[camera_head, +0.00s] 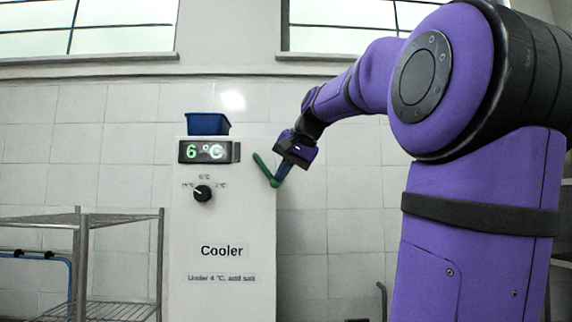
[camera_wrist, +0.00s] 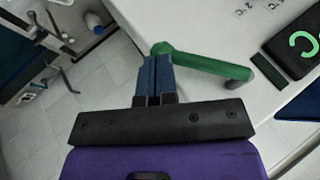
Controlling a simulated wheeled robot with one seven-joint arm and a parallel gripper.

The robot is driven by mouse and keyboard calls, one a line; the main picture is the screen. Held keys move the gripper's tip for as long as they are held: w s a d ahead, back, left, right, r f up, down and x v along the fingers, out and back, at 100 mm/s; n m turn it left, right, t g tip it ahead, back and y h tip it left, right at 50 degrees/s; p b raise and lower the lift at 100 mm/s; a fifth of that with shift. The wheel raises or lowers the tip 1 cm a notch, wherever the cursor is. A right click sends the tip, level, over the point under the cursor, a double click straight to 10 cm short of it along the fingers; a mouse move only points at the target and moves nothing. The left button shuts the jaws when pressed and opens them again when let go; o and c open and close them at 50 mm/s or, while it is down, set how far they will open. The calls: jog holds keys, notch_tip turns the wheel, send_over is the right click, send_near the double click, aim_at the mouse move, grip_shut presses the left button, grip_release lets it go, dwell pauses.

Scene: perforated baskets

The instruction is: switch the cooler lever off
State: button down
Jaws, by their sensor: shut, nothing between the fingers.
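The cooler (camera_head: 221,268) is a tall white cabinet with a display (camera_head: 207,152) reading 6 °C. Its green lever (camera_head: 263,167) sits at the upper right edge and slants down to the right. In the wrist view the lever (camera_wrist: 212,65) is a green bar with a bent end at the fingertips. My gripper (camera_head: 280,176) is shut and empty, pointing down at the lever's lower right end. In the wrist view its blue fingers (camera_wrist: 155,62) are together and overlap the lever's bent end; whether they touch it I cannot tell.
A black dial (camera_head: 202,193) is below the display, and a blue bin (camera_head: 208,124) stands on top of the cooler. A metal rack (camera_head: 118,310) stands to the left. The tiled wall right of the cooler is mostly clear.

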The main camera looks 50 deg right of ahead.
aim_at(274, 181)
jog(key=t, duration=0.1)
jog(key=w+a+f+t+y, duration=0.1)
jog(key=f+m+t+y, duration=0.1)
jog(key=shift+w+a+f, duration=0.2)
jog(key=shift+w+a, duration=0.05)
jog(key=shift+w+a+f+t, duration=0.3)
jog(key=shift+w+a+f, duration=0.2)
jog(key=shift+w, duration=0.15)
jog(key=shift+w+a, duration=0.1)
dwell(0.4)
